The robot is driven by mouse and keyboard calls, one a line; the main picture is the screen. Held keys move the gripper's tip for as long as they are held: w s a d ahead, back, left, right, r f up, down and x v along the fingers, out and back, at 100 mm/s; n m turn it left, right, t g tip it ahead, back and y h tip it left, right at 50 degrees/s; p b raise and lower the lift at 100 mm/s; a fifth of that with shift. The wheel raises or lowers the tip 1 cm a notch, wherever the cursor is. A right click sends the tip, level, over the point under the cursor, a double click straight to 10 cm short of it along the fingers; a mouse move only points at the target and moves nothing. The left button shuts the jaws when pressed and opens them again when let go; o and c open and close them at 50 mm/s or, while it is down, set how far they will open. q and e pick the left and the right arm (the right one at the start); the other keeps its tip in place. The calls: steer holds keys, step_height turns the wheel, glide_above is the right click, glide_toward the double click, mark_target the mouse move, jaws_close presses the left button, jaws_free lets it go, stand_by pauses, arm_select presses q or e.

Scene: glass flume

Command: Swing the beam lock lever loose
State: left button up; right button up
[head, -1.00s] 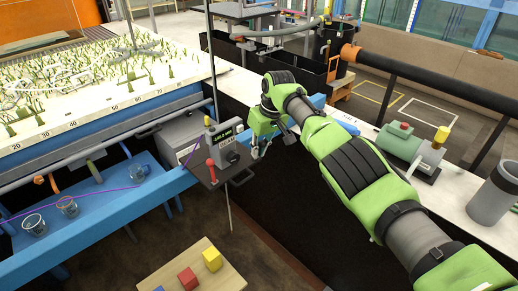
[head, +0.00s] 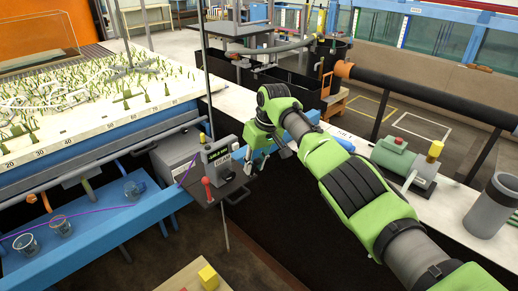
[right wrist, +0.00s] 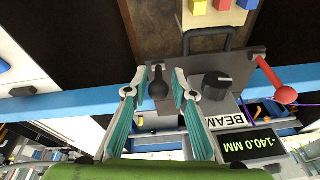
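A grey control box marked BEAM, with a dark display (right wrist: 254,146) reading -140.0 MM, sits on a dark plate (head: 222,190) at the blue beam (head: 150,208). A red-balled lever (right wrist: 284,94) stands at one side of the plate; it also shows in the head view (head: 206,182). A short black lever (right wrist: 158,86) with a rounded end and a black knob (right wrist: 217,84) are beside the box. My right gripper (right wrist: 155,82) is open, its teal-padded fingers on either side of the black lever; contact cannot be told. Which lever is the lock is not labelled. My left gripper is out of view.
Colored blocks (head: 207,277) lie on a wooden board at the bottom. Glass cups (head: 60,226) and a purple line are on the left blue shelf. A green pump (head: 402,157) and grey cylinder (head: 492,205) stand on the right ledge.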

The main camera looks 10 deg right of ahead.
steer(key=v, duration=1)
steer(key=shift+s+r, duration=0.15)
